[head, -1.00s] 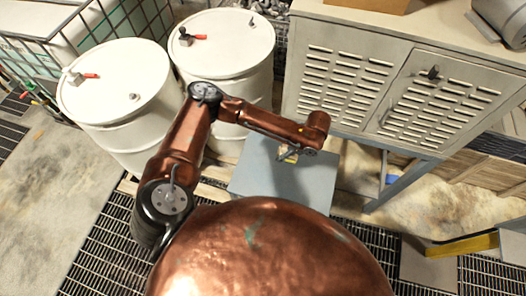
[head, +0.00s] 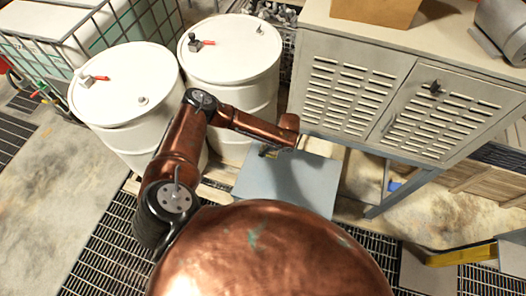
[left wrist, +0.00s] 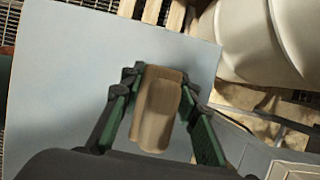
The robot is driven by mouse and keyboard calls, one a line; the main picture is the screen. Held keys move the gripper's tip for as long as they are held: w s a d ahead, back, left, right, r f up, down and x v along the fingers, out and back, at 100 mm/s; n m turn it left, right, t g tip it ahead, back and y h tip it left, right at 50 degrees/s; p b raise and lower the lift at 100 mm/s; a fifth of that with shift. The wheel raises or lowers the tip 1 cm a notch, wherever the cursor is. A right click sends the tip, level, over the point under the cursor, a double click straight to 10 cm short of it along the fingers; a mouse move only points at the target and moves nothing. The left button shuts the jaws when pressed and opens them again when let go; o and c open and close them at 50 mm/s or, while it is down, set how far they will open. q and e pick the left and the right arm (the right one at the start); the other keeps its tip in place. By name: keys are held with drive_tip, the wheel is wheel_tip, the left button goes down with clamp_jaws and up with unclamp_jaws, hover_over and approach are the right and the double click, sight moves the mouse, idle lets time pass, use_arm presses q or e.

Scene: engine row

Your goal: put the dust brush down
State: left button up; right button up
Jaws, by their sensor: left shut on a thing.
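The dust brush (left wrist: 157,112) shows in the left wrist view as a pale wooden block with a rounded, raised part. My left gripper (left wrist: 159,80) is shut on it, with one dark green-padded finger on each side. In the head view my left gripper (head: 269,152) is small and partly hidden under my copper forearm, over the far left part of a flat blue-grey surface (head: 306,188). I cannot tell whether the brush touches that surface. The brush's bristles are not clearly visible. My right gripper is not in view.
Two white drums (head: 228,48) stand behind and left of my left arm. A louvred grey cabinet (head: 350,90) stands behind the blue-grey surface, to the right. The surface is bare right of my gripper. Floor grating (head: 100,245) lies at the left front.

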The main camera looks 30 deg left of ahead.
use_arm(q)
drive_tip(key=p+x, duration=0.1)
drive_tip(key=x, duration=0.2)
drive_tip(key=shift+w+d+f+p, duration=0.1)
drive_tip(key=shift+w+p, duration=0.1)
drive_tip(key=shift+p, duration=0.2)
drive_tip(key=shift+f, duration=0.3)
drive_tip(key=shift+f, duration=0.1)
drive_tip(key=o, duration=1.2)
drive_tip(key=shift+f+b, duration=0.15)
drive_tip(key=shift+b, duration=0.4)
drive_tip(key=v, duration=0.4)
drive_tip(key=b+v, duration=0.1)
drive_tip(key=v, duration=0.3)
drive_tip(key=shift+s+d, duration=0.2)
drive_tip(key=shift+d+f, duration=0.1)
